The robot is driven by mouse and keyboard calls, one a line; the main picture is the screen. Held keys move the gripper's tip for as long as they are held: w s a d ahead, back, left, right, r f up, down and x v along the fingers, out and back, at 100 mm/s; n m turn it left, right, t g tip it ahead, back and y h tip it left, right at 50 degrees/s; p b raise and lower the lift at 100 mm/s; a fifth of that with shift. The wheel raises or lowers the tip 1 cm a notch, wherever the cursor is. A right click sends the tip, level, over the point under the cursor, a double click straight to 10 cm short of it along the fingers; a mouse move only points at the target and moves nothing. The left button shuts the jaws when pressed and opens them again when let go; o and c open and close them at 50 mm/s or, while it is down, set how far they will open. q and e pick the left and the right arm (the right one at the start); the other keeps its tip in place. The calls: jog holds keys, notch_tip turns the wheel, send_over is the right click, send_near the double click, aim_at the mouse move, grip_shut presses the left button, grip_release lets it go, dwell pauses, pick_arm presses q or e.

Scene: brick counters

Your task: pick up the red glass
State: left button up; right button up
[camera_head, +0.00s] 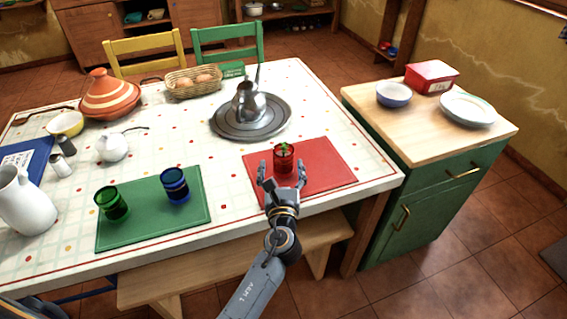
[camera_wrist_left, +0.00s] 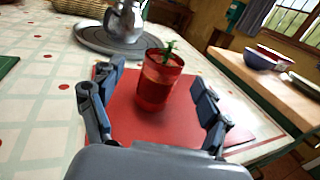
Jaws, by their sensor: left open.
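The red glass (camera_head: 283,158) stands upright on a red mat (camera_head: 325,172) near the table's front right corner, with a green sprig at its top. In the left wrist view the glass (camera_wrist_left: 158,82) stands just beyond and between my open fingers. My left gripper (camera_head: 282,178) is open and empty, with one finger on each side of the near side of the glass. The fingers also show in the left wrist view (camera_wrist_left: 157,95), apart from the glass. My right gripper is not in view.
A metal pot (camera_head: 248,102) stands on a round grey tray (camera_head: 222,124) behind the glass. A green mat (camera_head: 150,225) at left holds a green glass (camera_head: 112,203) and a blue glass (camera_head: 175,185). A wooden-topped cabinet (camera_head: 400,130) stands right of the table.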

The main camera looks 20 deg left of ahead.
aim_at(283, 159)
pick_arm(q)
jog(key=shift+w+a, duration=0.15)
jog(key=shift+w, duration=0.4)
jog(key=shift+w+a, duration=0.1)
jog(key=shift+w, duration=0.4)
jog(key=x, duration=0.3)
jog(key=shift+w+f, duration=0.3)
jog(key=shift+w, duration=0.5)
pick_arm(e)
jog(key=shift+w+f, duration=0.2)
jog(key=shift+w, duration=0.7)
pick_arm(q)
jog(key=shift+s, duration=0.1)
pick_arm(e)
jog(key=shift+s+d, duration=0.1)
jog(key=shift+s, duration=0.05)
pick_arm(q)
jog(key=c, duration=1.4)
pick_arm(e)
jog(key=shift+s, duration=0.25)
